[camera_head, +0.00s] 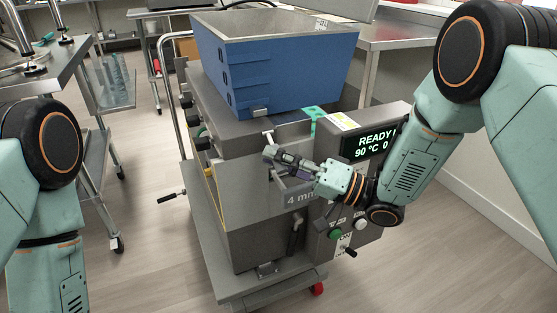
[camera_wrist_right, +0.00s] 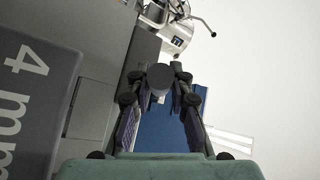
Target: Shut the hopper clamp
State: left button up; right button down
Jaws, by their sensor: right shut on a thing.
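The blue hopper (camera_head: 285,75) sits on top of the grey depositor machine (camera_head: 235,140). At the hopper's front lower edge is the clamp, with a short pale lever (camera_head: 268,137) reaching down to my right gripper (camera_head: 273,155). My right gripper is shut on the lever's dark round end (camera_wrist_right: 160,76), which shows between its fingers in the right wrist view. The fingers hide part of the lever in the head view, so its exact angle is hard to tell. My left arm is at the left edge; its gripper is out of view.
A display (camera_head: 372,145) reading READY 90 °C is right of my right gripper. A grey plate marked 4 mm (camera_head: 298,198) lies just below it. A steel table (camera_head: 405,35) stands behind, and another workbench (camera_head: 45,70) at left. Floor left of the machine is mostly clear.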

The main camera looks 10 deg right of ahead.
jog(key=c, duration=1.2)
grip_release()
jog(key=shift+d, duration=0.1)
jog(key=v, duration=1.2)
